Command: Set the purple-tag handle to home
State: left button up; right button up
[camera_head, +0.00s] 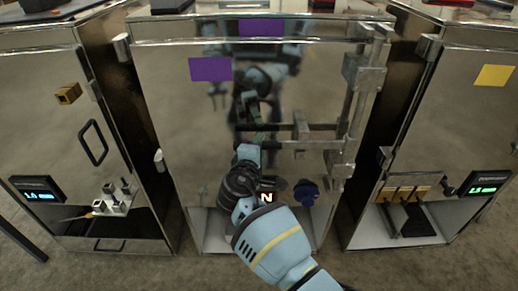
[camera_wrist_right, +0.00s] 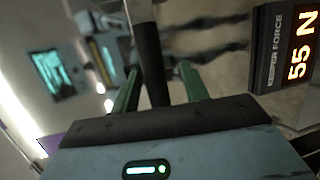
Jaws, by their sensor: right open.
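The purple tag (camera_head: 210,69) is on the upper left of the middle trailer's shiny metal door (camera_head: 185,125). A second purple patch (camera_head: 260,27) shows at the door's top; I cannot tell whether it is a reflection. A horizontal bar (camera_head: 318,127) runs left from the latch hardware (camera_head: 352,125) on the door's right. My right gripper (camera_head: 255,136) is in front of the door near the bar's left end. In the right wrist view, a dark handle bar (camera_wrist_right: 150,65) stands between the open green fingers of my right gripper (camera_wrist_right: 159,68). Contact is unclear. My left gripper is not in view.
A force display (camera_wrist_right: 285,60) reading 55 N is close at the right of the wrist view. Trailers with a black handle (camera_head: 93,143) and a yellow tag (camera_head: 494,75) stand on either side. The door mirrors my arm.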

jog(key=p+v, duration=0.1)
jog(key=v, duration=0.6)
jog(key=shift+s+a, duration=0.2)
jog(key=shift+s, duration=0.15)
